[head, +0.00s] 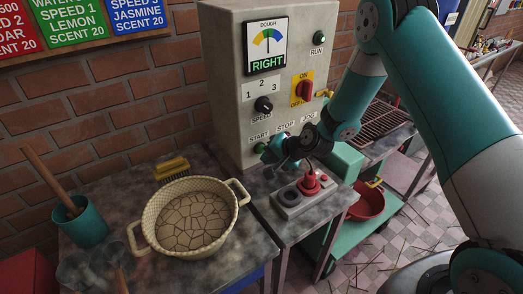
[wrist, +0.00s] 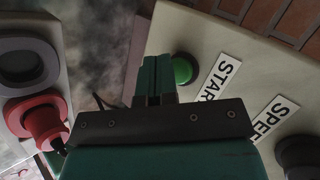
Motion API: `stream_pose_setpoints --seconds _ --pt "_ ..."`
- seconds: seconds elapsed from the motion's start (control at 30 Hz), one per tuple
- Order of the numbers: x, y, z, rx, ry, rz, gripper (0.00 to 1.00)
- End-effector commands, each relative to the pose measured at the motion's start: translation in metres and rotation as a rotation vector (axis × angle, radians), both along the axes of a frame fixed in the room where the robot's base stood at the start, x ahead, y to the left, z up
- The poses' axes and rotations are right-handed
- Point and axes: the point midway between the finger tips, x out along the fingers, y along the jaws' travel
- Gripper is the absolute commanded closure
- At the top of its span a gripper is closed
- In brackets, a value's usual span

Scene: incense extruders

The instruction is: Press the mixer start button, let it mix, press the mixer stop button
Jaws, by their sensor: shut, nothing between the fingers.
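The grey control cabinet (head: 228,70) carries a row labelled START, STOP and JOG. The green start button (head: 261,147) is at the left of that row; it also shows in the wrist view (wrist: 185,68), beside the START label. My gripper (head: 269,156) is shut and empty, close to the start button. In the wrist view its fingertips (wrist: 157,62) are just left of the button; I cannot tell whether they touch it. The stop button is hidden behind my arm. The dough gauge (head: 267,45) reads RIGHT, and the RUN lamp (head: 319,38) is green.
A red plunger-like part (head: 309,184) stands on a grey block (head: 289,201) below my gripper. A cream basin (head: 150,218) of cracked dough, a brush (head: 171,168) and a teal cup (head: 84,222) are on the left bench. A speed knob (head: 263,104) sits above START.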

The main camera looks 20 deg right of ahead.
Motion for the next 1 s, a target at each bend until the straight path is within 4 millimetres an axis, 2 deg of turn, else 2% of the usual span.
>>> stream_pose_setpoints --seconds 0.33,0.77,1.0 --pt "-0.003 -0.001 0.0 0.001 0.0 -0.001 1.0" --pt "-0.041 -0.014 -0.001 0.001 0.002 -0.002 1.0" --pt "-0.048 -0.016 0.0 0.001 0.0 0.0 1.0"
